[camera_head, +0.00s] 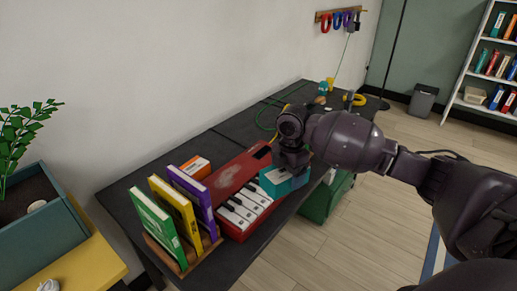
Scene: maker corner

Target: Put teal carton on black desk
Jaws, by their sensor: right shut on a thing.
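The teal carton (276,182) is at the front edge of the black desk (231,134), beside the right end of the red keyboard. My right gripper (291,166) is over it from above and shut on it; the fingers partly hide its top. I cannot tell whether the carton touches the desk or hangs just above it. The desk is long and dark and runs from the lower left to the back right. My left gripper is not in the picture.
A red toy keyboard (233,188) lies left of the carton. A rack of books (176,212) and an orange box (196,167) stand further left. A green cable (266,119) and a yellow ring (355,100) lie toward the back. A green bin (325,200) stands below the desk.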

